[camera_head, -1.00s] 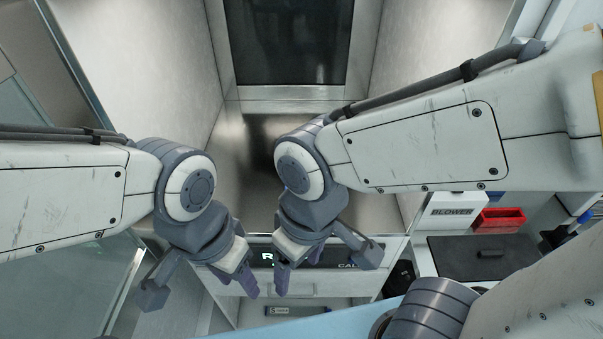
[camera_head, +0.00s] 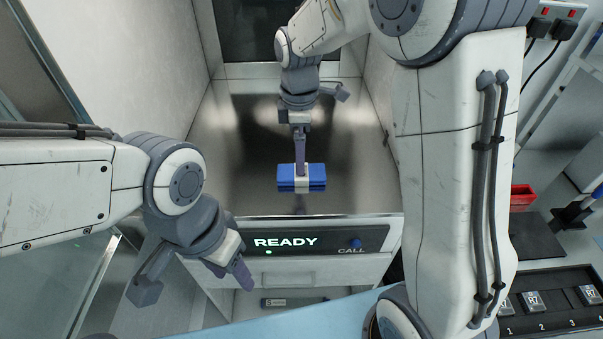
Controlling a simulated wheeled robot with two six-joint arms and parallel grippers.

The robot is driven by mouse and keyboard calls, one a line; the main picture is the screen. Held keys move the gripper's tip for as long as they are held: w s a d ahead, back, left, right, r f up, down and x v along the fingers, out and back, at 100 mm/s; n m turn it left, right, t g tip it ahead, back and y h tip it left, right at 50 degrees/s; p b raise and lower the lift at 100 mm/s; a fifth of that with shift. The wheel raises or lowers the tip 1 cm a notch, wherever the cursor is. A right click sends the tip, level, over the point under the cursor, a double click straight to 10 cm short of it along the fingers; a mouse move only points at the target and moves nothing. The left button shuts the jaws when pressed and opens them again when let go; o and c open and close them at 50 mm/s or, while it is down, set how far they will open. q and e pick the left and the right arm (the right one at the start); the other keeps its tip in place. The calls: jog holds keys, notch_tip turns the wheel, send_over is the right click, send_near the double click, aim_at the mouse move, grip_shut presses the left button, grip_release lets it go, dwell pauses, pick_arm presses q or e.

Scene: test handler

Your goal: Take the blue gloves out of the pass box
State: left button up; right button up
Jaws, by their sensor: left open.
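The blue gloves (camera_head: 287,179) show as a small blue bundle with a white band around its middle, inside the pass box (camera_head: 226,150). My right gripper (camera_head: 301,166) points down at the bundle's middle, with its purple finger over the white band. I see it edge-on, so I cannot tell whether its fingers are apart or closed on the bundle, or whether the bundle touches the box floor. My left gripper (camera_head: 230,271) is open and empty, outside the box at the front left, below the box's front edge.
Pale side walls bound the steel floor of the pass box. A front panel (camera_head: 330,240) with a lit READY sign and a CALL button lies below its opening. At the right are a red bin (camera_head: 522,196) and a black rack (camera_head: 550,310) with several labelled slots.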

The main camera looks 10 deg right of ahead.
aim_at(301, 180)
jog(key=f, duration=0.3)
jog(key=f+p, duration=0.1)
jog(key=f, duration=0.2)
jog(key=shift+s+d, duration=0.1)
jog(key=shift+d, duration=0.1)
jog(key=shift+r, duration=0.1)
jog(key=c, duration=1.3)
notch_tip(301, 180, up, 9)
jog(key=shift+f+b, duration=0.1)
jog(key=shift+b, duration=0.3)
jog(key=shift+s+a+r+b, duration=0.25)
jog(key=shift+s+a, duration=0.3)
jog(key=shift+s, duration=2.05)
jog(key=shift+s+a+r+b, duration=0.15)
jog(key=shift+s+a+b, duration=0.3)
jog(key=shift+s, duration=2.2)
jog(key=shift+s+a+r+b, duration=0.15)
jog(key=shift+s+a, duration=0.5)
jog(key=shift+s, duration=1.95)
